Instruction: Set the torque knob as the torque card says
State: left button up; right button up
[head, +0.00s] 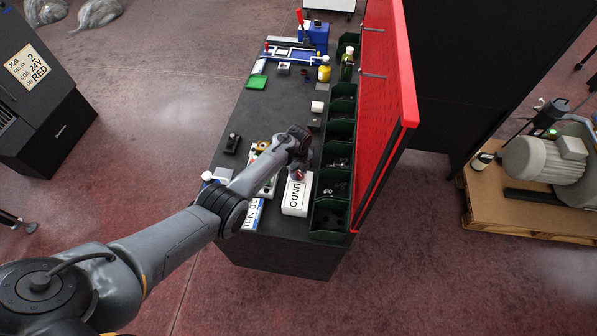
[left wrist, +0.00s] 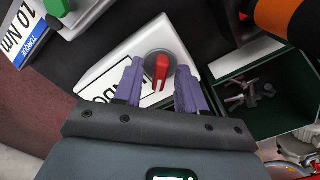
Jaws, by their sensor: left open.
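The torque card (head: 252,213) lies near the front of the bench and reads 10 Nm; it also shows in the left wrist view (left wrist: 27,32). A white box (head: 296,195) labelled UNDO stands right of the card. In the left wrist view a knob with a red bar handle (left wrist: 162,69) on a grey round dial sits on this white box (left wrist: 102,72). The bar lies nearly upright in that picture. My left gripper (left wrist: 160,68) is open, its purple fingers on either side of the knob with gaps. Dial markings are not readable. My right gripper is out of view.
Green bins (head: 330,185) with small parts line the right of the bench, below a red pegboard (head: 388,70). Another white box with a green knob (left wrist: 57,6) is near the card. An orange and black part (left wrist: 285,18) is close at upper right.

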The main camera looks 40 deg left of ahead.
pick_arm(q)
grip_shut()
